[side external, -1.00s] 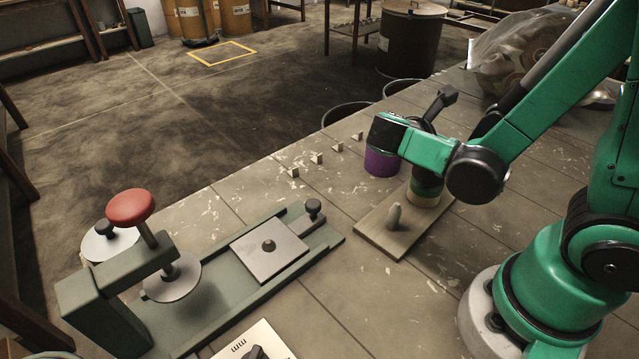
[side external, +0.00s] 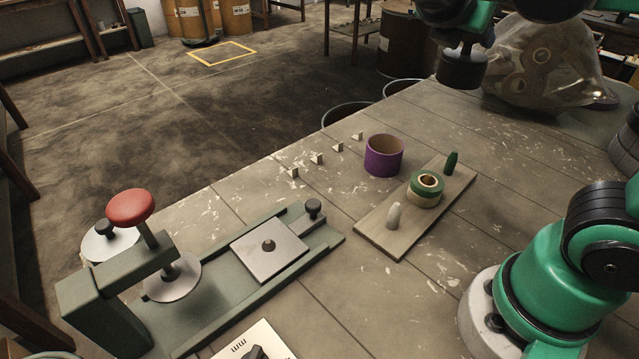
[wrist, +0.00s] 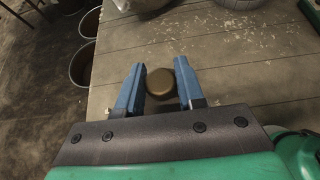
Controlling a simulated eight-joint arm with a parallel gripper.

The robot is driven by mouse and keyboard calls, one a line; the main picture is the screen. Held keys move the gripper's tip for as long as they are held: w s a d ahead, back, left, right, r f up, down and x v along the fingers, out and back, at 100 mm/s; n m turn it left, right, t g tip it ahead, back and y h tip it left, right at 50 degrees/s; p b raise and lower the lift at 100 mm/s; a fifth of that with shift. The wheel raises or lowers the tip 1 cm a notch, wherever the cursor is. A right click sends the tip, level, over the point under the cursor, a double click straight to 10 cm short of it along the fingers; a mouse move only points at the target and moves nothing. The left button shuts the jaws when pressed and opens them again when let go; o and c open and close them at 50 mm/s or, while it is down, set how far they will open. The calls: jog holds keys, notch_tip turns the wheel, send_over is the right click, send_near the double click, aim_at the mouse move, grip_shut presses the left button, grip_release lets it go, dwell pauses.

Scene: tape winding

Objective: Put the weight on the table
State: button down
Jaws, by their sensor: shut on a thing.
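The weight (wrist: 161,84), a round brass-coloured piece, sits between the two blue fingers of my gripper (wrist: 158,80) in the wrist view, seen from its top. My gripper is shut on it. In the side view the end of my arm is raised at the upper right, over the back of the table (side external: 330,220). It is dark there, and I cannot make out the fingers or the weight clearly.
A wooden board (side external: 392,238) carries a green-and-tan tape roll (side external: 425,196) and two pegs. A purple ring (side external: 384,160) stands behind it. Small pale blocks line the table edge. A winding device (side external: 215,275) is at left, and a clear bag (side external: 545,65) at back right.

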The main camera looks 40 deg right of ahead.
jog(key=shift+w+r, duration=0.1)
jog(key=shift+r, duration=0.7)
jog(key=w+a+f+n+t, duration=0.2)
jog(key=w+a, duration=0.3)
jog(key=w, duration=0.2)
jog(key=w+a+f+n+t, duration=0.2)
jog(key=w+a+f+t, duration=0.1)
jog(key=w+a, duration=0.35)
jog(key=shift+n+y, duration=0.3)
jog(key=shift+y, duration=0.1)
jog(key=shift+w+d+f, duration=0.1)
jog(key=shift+d+f, duration=0.05)
jog(key=shift+f, duration=4.75)
jog(key=shift+w+d+f, duration=0.1)
jog(key=shift+d+f, duration=0.05)
jog(key=shift+f, duration=4.7)
jog(key=c, duration=0.5)
grip_release()
jog(key=shift+f, duration=0.15)
jog(key=shift+c, duration=0.2)
